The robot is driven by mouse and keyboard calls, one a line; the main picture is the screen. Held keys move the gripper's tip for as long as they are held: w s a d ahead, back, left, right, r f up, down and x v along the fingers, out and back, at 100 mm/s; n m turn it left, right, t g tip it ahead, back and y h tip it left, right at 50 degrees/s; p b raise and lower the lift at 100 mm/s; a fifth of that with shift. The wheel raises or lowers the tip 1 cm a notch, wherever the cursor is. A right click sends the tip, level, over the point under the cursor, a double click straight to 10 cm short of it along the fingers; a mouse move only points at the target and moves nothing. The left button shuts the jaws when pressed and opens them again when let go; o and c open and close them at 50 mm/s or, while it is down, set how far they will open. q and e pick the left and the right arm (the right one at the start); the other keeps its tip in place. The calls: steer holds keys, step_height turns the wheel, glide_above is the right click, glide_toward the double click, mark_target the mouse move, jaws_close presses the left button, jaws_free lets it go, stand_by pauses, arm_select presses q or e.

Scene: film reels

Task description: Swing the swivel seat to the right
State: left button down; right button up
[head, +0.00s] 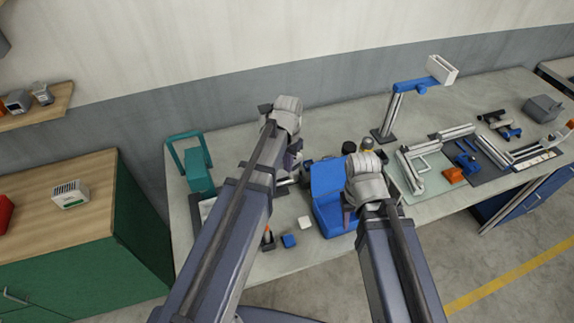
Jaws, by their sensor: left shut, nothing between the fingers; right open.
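The swivel seat appears to be the blue chair-like piece (325,180) in the middle of the table, with an upright back and a lower blue part in front. My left gripper (287,183) is shut and empty, just left of the seat and mostly hidden behind my own arm. My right gripper (347,222) is open, pointing down at the right side of the seat; its wrist covers part of the seat. I cannot tell whether either gripper touches the seat. The seat's pivot is hidden.
A small blue cube (289,241), a white block (305,222) and an orange-tipped item (267,238) lie in front. A teal frame (197,170) stands left. The table back is fairly clear.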

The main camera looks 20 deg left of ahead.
arm_select(q)
steer(key=shift+w+d, duration=0.15)
steer(key=shift+w, duration=0.4)
steer(key=shift+w+d+r, duration=0.15)
steer(key=shift+w, duration=0.4)
arm_select(e)
steer(key=shift+s+a+r, duration=0.1)
steer(key=shift+s+a, duration=0.05)
steer(key=shift+s, duration=0.15)
arm_select(q)
steer(key=shift+s, duration=0.4)
steer(key=shift+s+a, duration=0.2)
steer(key=shift+s, duration=0.35)
arm_select(e)
steer(key=shift+w, duration=0.35)
arm_select(q)
steer(key=shift+s+a, duration=0.1)
steer(key=shift+s, duration=0.1)
